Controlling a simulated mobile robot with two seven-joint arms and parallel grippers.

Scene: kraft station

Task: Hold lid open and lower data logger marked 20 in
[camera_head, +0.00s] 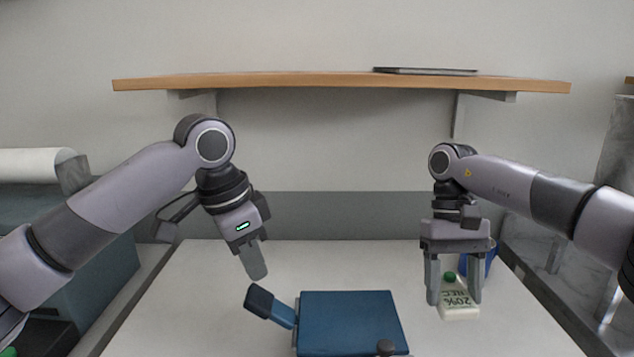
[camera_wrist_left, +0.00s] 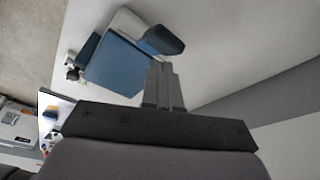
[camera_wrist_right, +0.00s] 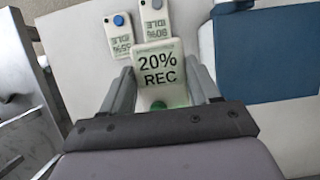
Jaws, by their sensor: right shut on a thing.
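The data logger (camera_head: 459,303), a pale block marked 20% REC with a green button, is between the fingers of my right gripper (camera_head: 454,296), which is shut on it. Its label also reads clearly in the right wrist view (camera_wrist_right: 160,68). I cannot tell whether it touches the table. A blue box (camera_head: 350,320) with a closed-looking lid stands at the front middle, with a dark-ended handle (camera_head: 262,300) sticking out to its left. My left gripper (camera_head: 257,270) is above and left of the box, apart from the handle; its fingers look together and empty in the left wrist view (camera_wrist_left: 164,85).
Two more pale loggers, one marked 55% IDLE (camera_wrist_right: 120,42) and one 90% IDLE (camera_wrist_right: 154,22), lie near the held one. A blue object (camera_head: 491,256) is behind my right gripper. A wooden shelf (camera_head: 340,80) spans the wall. The table (camera_head: 330,262) behind the box is clear.

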